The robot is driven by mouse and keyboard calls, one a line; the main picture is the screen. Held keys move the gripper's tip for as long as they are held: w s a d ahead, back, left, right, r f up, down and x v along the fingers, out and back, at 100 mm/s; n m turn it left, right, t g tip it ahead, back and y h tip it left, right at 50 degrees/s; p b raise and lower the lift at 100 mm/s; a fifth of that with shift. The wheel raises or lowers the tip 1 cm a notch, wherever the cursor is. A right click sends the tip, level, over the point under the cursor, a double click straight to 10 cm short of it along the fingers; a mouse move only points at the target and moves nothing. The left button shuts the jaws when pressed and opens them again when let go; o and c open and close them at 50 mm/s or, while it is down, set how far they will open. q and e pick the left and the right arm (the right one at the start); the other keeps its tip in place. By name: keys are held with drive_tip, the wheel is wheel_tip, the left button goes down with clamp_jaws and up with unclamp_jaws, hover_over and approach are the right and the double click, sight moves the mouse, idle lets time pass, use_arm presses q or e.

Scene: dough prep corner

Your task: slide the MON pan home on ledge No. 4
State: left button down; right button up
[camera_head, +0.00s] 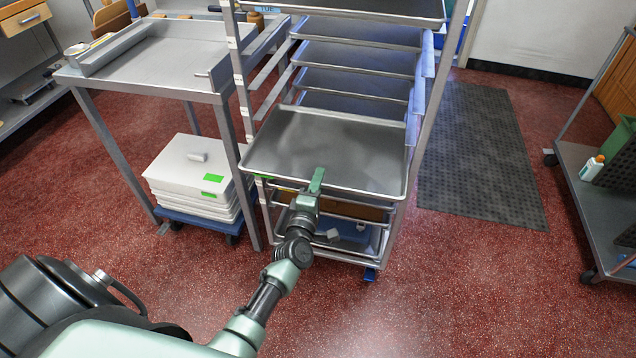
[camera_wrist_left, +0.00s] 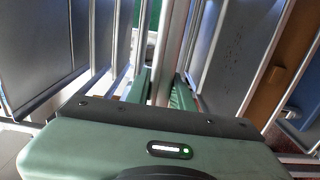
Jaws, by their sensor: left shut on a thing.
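A wide grey sheet pan (camera_head: 340,145) sticks out of the front of the rack (camera_head: 240,75), level with its ledges, its rear part still between the rack's sides. No MON lettering or ledge number is readable. My left gripper (camera_head: 317,180) is shut on the middle of the pan's front rim. The left wrist view shows the rim (camera_wrist_left: 170,50) as a pale bar between the green fingers (camera_wrist_left: 162,90). The fingers hide part of the rim. My right gripper is in neither view.
More pans (camera_head: 355,58) sit on ledges above, and others lie below the held pan. A steel table (camera_head: 150,65) stands close at the left, with stacked white boxes (camera_head: 190,165) on a blue dolly. A dark mat (camera_head: 480,150) and open red floor lie to the right.

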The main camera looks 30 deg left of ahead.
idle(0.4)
use_arm(q)
drive_tip(key=shift+f+b, duration=0.4)
drive_tip(key=shift+b, duration=0.1)
drive_tip(key=shift+s+a+f+b, duration=0.1)
drive_tip(key=shift+a+f+b, duration=0.2)
drive_tip(key=shift+f+b, duration=0.55)
drive_tip(key=c, duration=1.1)
unclamp_jaws()
drive_tip(key=shift+f, duration=0.1)
drive_tip(key=shift+c, duration=0.2)
drive_tip(key=shift+f, duration=0.1)
